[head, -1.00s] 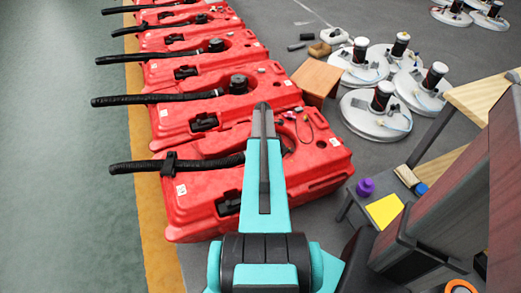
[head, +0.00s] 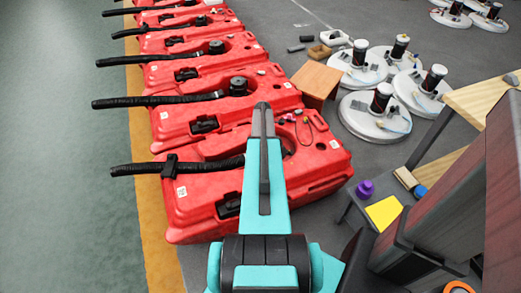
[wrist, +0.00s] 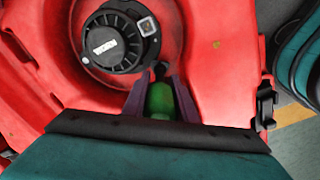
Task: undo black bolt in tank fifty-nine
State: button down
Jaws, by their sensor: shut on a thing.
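In the wrist view, my gripper (wrist: 160,84) is shut on a green thing (wrist: 160,101), which sits between its two grey-purple fingers. A small black piece (wrist: 160,69) shows at the far end of the green thing; I cannot tell whether it is the bolt or part of the held thing. Just beyond is a round black ribbed cap (wrist: 117,42) in a recess of the red tank (wrist: 215,80). The tank's white number label (head: 181,193) is too small to read.
More red tanks with black hoses (head: 158,98) stand in a row going back. White round scrubber heads (head: 375,112) and a brown box (head: 316,82) lie to the right. A bench with a purple item (head: 365,188) and a yellow sheet (head: 384,211) is at lower right.

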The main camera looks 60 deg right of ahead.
jog(key=m, duration=0.5)
jog(key=shift+a+m+p, duration=0.1)
jog(key=shift+m+p, duration=0.3)
jog(key=shift+m, duration=2.2)
jog(key=m, duration=0.5)
jog(key=shift+w+m+p, duration=0.1)
jog(key=shift+m+p, duration=0.2)
jog(key=shift+m, duration=2.4)
